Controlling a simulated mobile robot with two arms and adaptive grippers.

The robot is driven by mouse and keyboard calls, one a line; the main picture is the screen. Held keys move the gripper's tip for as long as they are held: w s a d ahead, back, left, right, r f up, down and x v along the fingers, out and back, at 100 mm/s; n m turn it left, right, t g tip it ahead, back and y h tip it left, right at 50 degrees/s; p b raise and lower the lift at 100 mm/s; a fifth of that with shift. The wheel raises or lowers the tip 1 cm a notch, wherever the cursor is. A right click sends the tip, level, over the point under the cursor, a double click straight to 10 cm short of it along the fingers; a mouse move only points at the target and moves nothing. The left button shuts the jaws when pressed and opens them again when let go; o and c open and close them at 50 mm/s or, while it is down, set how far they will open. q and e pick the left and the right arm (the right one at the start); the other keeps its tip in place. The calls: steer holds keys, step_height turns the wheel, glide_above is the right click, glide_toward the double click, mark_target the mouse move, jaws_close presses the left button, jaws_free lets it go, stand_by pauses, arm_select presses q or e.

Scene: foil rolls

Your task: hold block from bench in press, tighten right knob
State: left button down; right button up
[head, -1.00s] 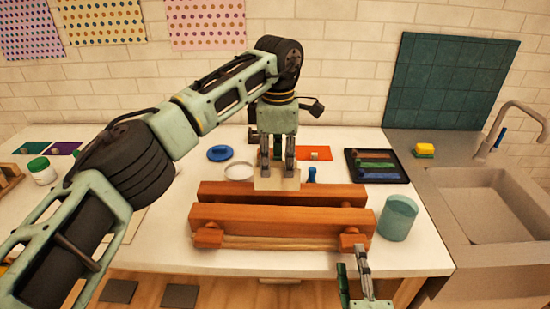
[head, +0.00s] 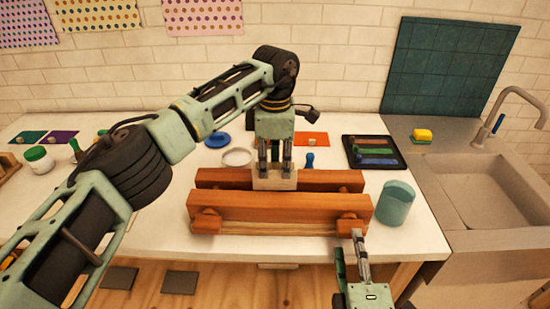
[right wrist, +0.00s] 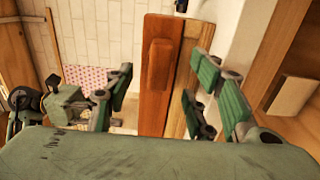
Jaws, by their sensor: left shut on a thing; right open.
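The press (head: 280,208) is two reddish wooden beams on the bench (head: 160,225), with a gap between them. My left gripper (head: 275,168) is shut on a pale block (head: 275,182) and holds it upright in the gap. The front beam hides the block's lower end. The right knob (head: 346,227) is a wooden bar on the front beam; it also shows in the right wrist view (right wrist: 160,66). My right gripper (head: 350,243) is open, just in front of and below that knob. In the right wrist view its green-padded fingers stand either side of the knob, apart from it.
A teal cup (head: 395,203) stands close to the press's right end. A black tray (head: 352,158) with coloured bars lies behind it. The left knob (head: 207,221) is at the other end. A sink (head: 480,200) is at the right.

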arm_select(q)
steer(key=shift+f, duration=1.85)
arm_select(e)
steer(key=shift+s, duration=0.15)
arm_select(q)
steer(key=shift+w, duration=0.1)
stand_by(0.4)
